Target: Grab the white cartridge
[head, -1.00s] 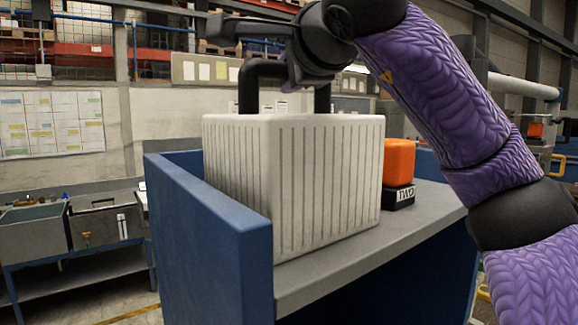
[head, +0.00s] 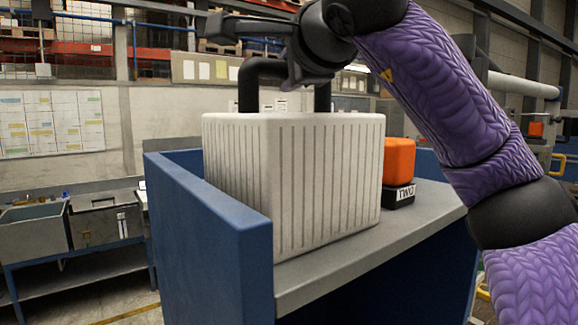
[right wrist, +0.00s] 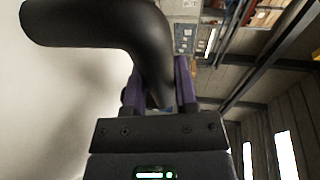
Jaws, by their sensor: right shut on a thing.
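The white cartridge (head: 325,185) is a large ribbed box with a black handle (head: 262,72) on top. It stands upright on a grey shelf between blue panels in the head view. In the right wrist view its white surface (right wrist: 50,110) fills the left side, and the curved black handle (right wrist: 95,25) runs between my fingers. My right gripper (right wrist: 160,85) is shut on this handle. In the head view the right gripper (head: 290,72) sits above the cartridge at the handle, its fingertips mostly hidden. My left gripper is not in view.
An orange block (head: 399,161) on a black base labelled TWO stands on the shelf just right of the cartridge. A blue side panel (head: 215,230) rises close on the left. The grey shelf (head: 420,218) is bare at the front right.

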